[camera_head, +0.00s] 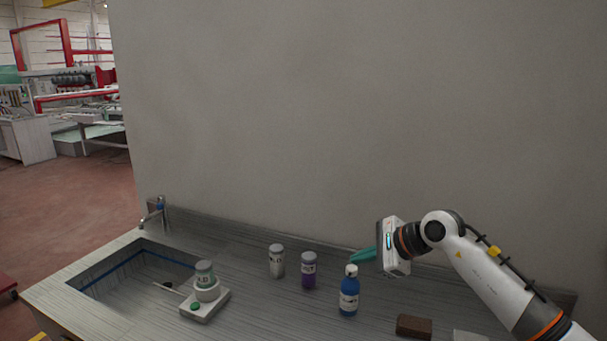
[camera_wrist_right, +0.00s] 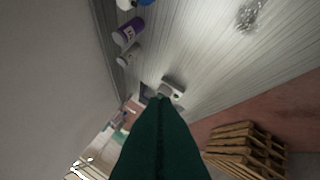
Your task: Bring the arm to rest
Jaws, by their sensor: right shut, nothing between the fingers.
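My right arm (camera_head: 487,267) comes in from the right in the head view. Its gripper (camera_head: 352,258) has green fingers pointing left, held above the counter behind the blue bottle (camera_head: 349,292). The fingers are shut with nothing between them. In the right wrist view the closed green fingers (camera_wrist_right: 158,98) fill the lower middle. My left gripper is not in either view.
A purple-labelled jar (camera_head: 308,271), a white jar (camera_head: 277,261) and a small white device (camera_head: 205,303) with a jar on it stand on the counter (camera_head: 250,296). A grey wall (camera_head: 350,110) rises behind.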

